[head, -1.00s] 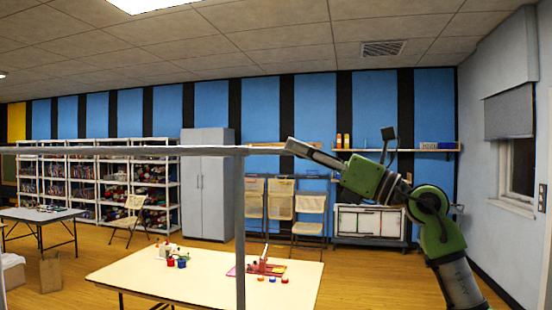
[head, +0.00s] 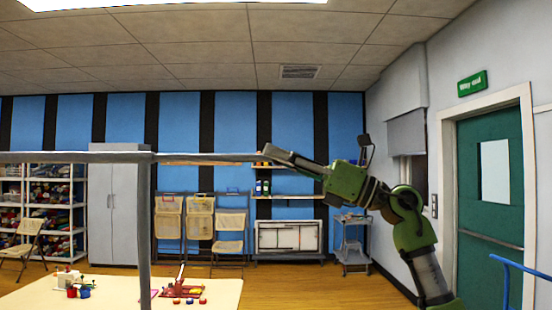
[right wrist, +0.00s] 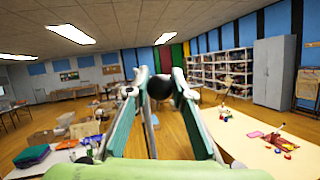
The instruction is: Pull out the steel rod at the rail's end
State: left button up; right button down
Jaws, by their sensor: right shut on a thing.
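The grey rail (head: 60,157) runs level across the left of the head view, on an upright post (head: 145,230). The thin steel rod (head: 205,157) stretches level from the rail's end to my right gripper (head: 272,153). The rod's left end meets the rail; I cannot tell how much is still inside. My right gripper is shut on the rod's right end. In the right wrist view a dark round end (right wrist: 160,88) shows between the fingers. My left gripper is not in view.
A cream table (head: 215,290) with small craft items stands low behind the rail. Folding chairs (head: 231,225), a grey cabinet (head: 117,210) and a wall shelf (head: 290,196) are farther back. A green door (head: 485,200) is at the right. The air around my right gripper looks clear.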

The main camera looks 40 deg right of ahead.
jog(key=c, duration=1.8)
grip_release()
jog(key=shift+o, duration=0.2)
jog(key=v, duration=1.2)
jog(key=shift+w+f, duration=0.1)
jog(key=shift+w, duration=0.05)
